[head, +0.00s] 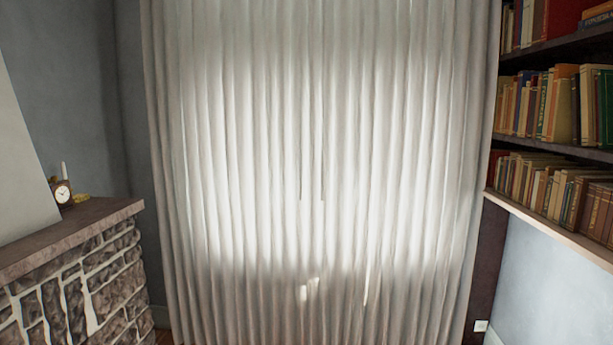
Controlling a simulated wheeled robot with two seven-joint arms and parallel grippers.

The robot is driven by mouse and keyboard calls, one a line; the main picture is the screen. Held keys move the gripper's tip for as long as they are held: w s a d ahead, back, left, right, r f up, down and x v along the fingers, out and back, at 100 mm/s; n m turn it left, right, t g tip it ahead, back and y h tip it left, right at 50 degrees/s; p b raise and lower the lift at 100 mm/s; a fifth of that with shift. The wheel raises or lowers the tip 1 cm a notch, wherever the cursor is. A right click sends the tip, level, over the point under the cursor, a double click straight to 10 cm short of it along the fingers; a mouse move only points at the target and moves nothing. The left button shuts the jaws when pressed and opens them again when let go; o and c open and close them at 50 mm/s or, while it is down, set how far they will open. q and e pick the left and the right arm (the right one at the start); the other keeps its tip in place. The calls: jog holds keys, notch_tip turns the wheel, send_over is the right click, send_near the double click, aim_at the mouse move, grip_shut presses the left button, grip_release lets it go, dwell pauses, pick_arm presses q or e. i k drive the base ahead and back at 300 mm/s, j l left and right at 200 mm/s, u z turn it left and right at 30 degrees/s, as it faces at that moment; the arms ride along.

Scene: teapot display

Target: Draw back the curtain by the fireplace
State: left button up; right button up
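A pale, pleated curtain (270,170) fills the middle of the head view and hangs closed across a window, with light glowing through it. Two thin dark vertical lines show near its middle; I cannot tell whether they are cords, wands or gaps. The stone fireplace (85,290) with a dark mantel (70,237) stands at the lower left, beside the curtain's left edge. Neither of my grippers is in view.
A small clock (62,192) and a pale candle-like stick (64,171) stand on the mantel. Bookshelves (555,210) full of books line the right wall. A strip of floor shows between fireplace and curtain.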

aim_at(305, 163)
jog(key=i+l, duration=0.3)
jog(key=i, duration=0.15)
jog(key=i+l, duration=0.3)
jog(key=i, duration=0.15)
